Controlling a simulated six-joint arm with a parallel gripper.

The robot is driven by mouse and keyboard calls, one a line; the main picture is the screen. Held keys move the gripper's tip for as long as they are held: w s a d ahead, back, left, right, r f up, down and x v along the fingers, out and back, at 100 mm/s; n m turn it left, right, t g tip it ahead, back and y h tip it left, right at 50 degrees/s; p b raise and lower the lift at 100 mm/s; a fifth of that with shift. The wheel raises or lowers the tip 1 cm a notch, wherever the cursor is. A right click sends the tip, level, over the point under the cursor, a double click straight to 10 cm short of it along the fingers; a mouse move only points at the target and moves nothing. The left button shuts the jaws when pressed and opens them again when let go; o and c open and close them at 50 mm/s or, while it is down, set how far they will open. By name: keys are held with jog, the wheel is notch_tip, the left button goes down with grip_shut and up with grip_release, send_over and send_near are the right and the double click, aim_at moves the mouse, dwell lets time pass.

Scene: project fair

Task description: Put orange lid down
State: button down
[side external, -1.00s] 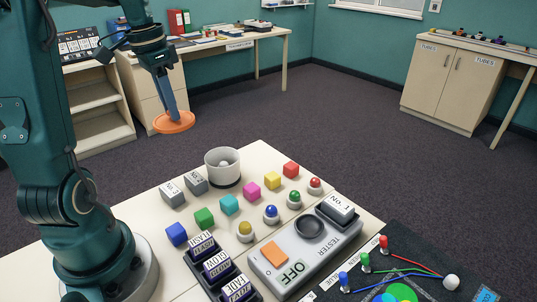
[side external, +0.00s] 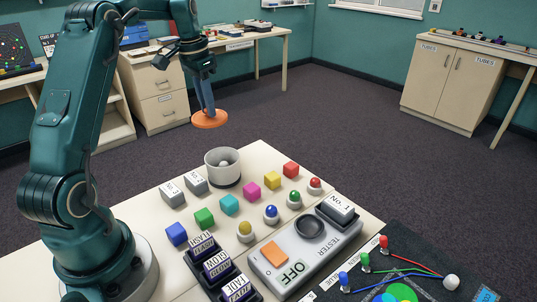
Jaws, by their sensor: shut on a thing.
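My gripper (side external: 208,112) points down and is shut on the orange lid (side external: 211,120), a flat round disc. The lid hangs level in the air, above and slightly left of the white cup (side external: 222,165) in the picture. The cup is open at the top, with a dark base and a pale round thing inside. The part of the lid under the fingers is hidden.
Buttons with coloured domes (side external: 271,214), a tester box (side external: 306,245) and labelled dark blocks (side external: 217,268) fill the front of the table.

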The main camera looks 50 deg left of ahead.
jog(key=w+d+f, duration=0.2)
jog(key=w, duration=0.1)
jog(key=w+d+f, duration=0.2)
jog(key=d+f, duration=0.1)
jog(key=w+d+f, duration=0.2)
jog(key=w+d, duration=0.1)
jog(key=shift+w+d+f, duration=0.15)
jog(key=shift+w, duration=0.15)
jog(key=shift+f, duration=2)
jog(key=shift+f, duration=0.15)
jog(key=c, duration=0.8)
grip_release()
